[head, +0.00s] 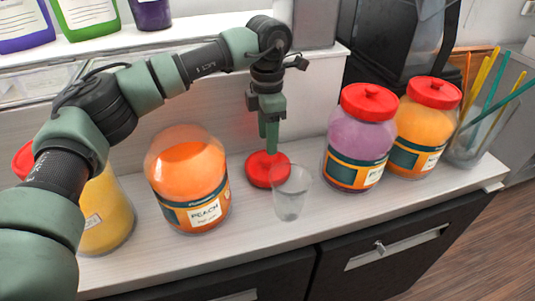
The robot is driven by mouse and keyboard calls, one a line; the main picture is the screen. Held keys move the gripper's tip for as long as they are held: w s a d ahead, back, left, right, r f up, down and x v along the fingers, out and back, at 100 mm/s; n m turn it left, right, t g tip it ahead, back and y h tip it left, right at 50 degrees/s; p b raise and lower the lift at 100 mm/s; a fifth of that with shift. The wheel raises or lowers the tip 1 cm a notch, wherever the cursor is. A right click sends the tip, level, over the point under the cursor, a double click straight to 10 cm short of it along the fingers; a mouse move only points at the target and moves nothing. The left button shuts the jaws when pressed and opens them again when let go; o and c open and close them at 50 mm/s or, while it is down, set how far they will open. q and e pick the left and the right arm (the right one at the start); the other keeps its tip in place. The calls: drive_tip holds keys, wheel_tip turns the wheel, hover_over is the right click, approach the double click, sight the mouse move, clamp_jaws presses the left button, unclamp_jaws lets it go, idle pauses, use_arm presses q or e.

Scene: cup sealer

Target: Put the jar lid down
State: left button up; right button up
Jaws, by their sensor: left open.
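The red jar lid (262,170) lies on the white counter, right of the open-topped peach jar (188,180) with orange contents. My left gripper (270,148) points down directly over the lid, with its fingertips at or just above the lid's knob. It is open; whether the fingers touch the lid I cannot tell. A clear cup (292,193) stands in front of the lid and overlaps its right edge in the picture. My right gripper is not in view.
A purple jar (357,150) and an orange jar (421,135), both with red lids, stand to the right. A clear container of colored straws (478,135) is at the far right. A yellow jar (105,215) is partly hidden behind my left arm. The counter's front strip (335,217) is clear.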

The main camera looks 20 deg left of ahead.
sight(268, 159)
use_arm(q)
wheel_tip(268, 159, up, 6)
drive_tip(key=shift+b, duration=0.45)
